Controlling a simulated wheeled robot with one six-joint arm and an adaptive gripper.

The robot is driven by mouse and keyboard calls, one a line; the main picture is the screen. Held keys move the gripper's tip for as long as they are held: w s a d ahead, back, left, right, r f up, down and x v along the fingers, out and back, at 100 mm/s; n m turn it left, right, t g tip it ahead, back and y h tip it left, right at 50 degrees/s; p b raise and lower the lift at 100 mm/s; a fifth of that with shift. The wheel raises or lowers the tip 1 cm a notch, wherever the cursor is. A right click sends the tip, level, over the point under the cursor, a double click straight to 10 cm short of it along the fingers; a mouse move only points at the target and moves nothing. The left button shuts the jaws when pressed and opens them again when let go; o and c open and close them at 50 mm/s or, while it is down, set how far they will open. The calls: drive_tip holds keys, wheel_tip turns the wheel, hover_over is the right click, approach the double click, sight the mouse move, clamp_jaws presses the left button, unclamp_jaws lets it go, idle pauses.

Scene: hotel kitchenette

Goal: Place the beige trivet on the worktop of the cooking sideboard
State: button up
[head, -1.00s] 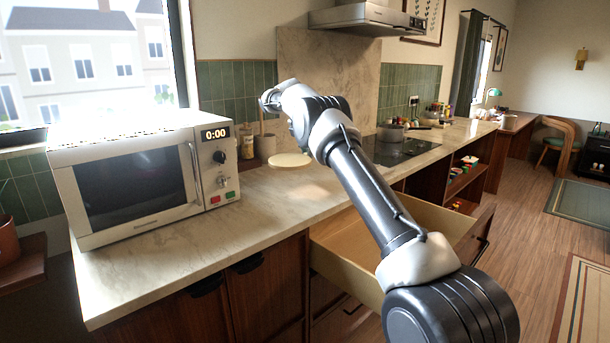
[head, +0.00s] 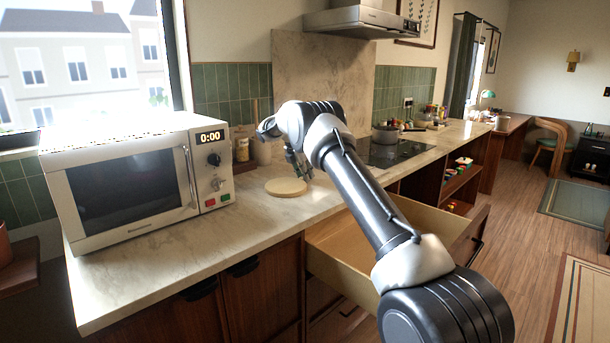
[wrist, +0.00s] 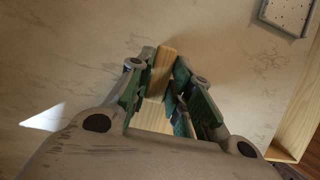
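The beige trivet (head: 286,187) is a pale round disc, roughly level, over the worktop (head: 170,248) to the right of the microwave. I cannot tell whether its underside touches the marble. My gripper (head: 298,168) is just above and behind it, partly hidden by my arm. In the wrist view, the trivet (wrist: 164,70) shows as a wooden strip between the green-padded fingers of my gripper (wrist: 165,73), which look closed on it. Most of the disc is hidden there.
A white microwave (head: 125,185) stands at the left. A jar (head: 242,149) and a utensil holder stand behind the trivet. The hob (head: 395,152) with a pot (head: 385,133) is to the right. An open drawer (head: 345,262) juts out below the worktop's front edge.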

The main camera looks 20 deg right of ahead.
drive_tip(key=o, duration=0.3)
drive_tip(key=shift+r, duration=0.1)
